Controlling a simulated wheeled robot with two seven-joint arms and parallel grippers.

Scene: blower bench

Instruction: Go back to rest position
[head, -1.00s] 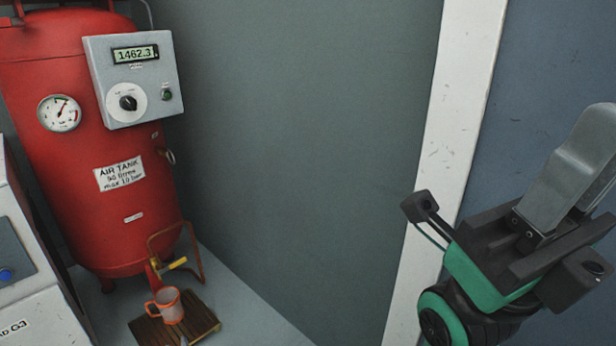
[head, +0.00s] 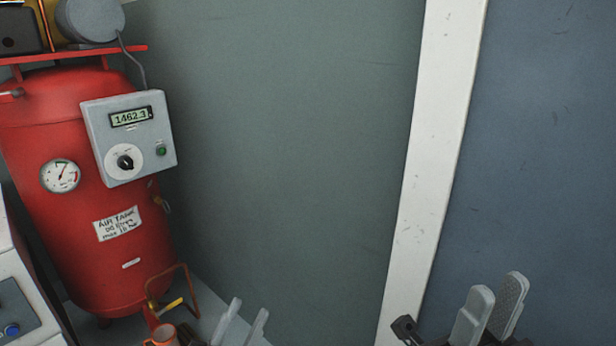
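My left gripper (head: 240,322) shows at the bottom edge, left of centre, with two light grey fingers pointing up. A gap shows between them and nothing is in it, so it looks open. My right gripper (head: 492,305) is at the bottom right, fingers pointing up in front of the blue wall. Its fingertips stand apart with nothing between them. The wrists of both arms are mostly cut off by the lower edge.
A red air tank (head: 104,246) stands at the left with a grey control box (head: 160,125) reading 1462.3 and a pressure gauge (head: 60,176). A white post (head: 430,140) divides the walls.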

